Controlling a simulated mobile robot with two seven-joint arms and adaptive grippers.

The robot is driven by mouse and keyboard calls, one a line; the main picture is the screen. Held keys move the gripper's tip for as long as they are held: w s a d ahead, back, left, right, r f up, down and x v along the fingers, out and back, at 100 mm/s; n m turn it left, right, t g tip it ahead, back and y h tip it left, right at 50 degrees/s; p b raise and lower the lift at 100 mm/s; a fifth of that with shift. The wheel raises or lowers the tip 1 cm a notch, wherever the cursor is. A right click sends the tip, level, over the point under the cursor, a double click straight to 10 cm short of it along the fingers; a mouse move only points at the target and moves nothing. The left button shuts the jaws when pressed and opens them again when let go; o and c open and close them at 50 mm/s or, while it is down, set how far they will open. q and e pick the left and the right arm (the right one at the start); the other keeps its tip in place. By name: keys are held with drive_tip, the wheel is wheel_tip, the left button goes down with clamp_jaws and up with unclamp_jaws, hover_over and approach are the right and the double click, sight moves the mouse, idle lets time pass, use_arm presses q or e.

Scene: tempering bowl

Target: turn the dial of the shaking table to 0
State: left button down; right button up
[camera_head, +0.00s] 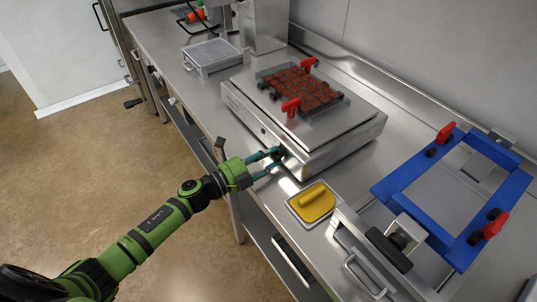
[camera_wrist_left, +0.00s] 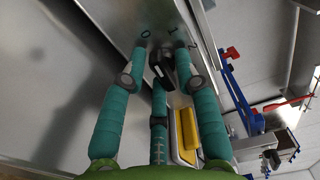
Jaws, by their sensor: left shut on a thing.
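The shaking table (camera_head: 345,142) is a low metal box on the steel counter. Its black dial (camera_head: 281,151) sits on the front face, near the right end. My left gripper (camera_head: 275,160) reaches the dial from the front, its teal fingers shut around it. In the left wrist view the dark dial (camera_wrist_left: 158,70) lies between the fingers of the left gripper (camera_wrist_left: 160,63). The marks 0, 1 and 2 show around it on the metal face. The fingers partly hide the dial, and I cannot tell which mark it points to. My right gripper is not in view.
A mould (camera_head: 306,92) with brown pieces and red clamps lies on the shaking table. A yellow tool (camera_head: 313,202) in a tray sits right of the dial. A blue frame (camera_head: 402,183) with red clamps is farther right. A wire-topped box (camera_head: 212,57) stands at back left.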

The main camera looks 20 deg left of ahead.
use_arm(q)
drive_tip(key=shift+s+f+n, duration=0.1)
drive_tip(key=shift+f+n, duration=0.2)
drive_tip(key=shift+f, duration=0.05)
idle(0.3)
drive_tip(key=c, duration=1.1)
unclamp_jaws()
drive_tip(key=shift+c, duration=0.2)
drive_tip(key=shift+a, duration=0.1)
drive_tip(key=shift+r, duration=0.1)
drive_tip(key=shift+a, duration=0.1)
drive_tip(key=v, duration=1.1)
drive_tip(key=shift+s+a, duration=0.25)
drive_tip(key=shift+s, duration=0.1)
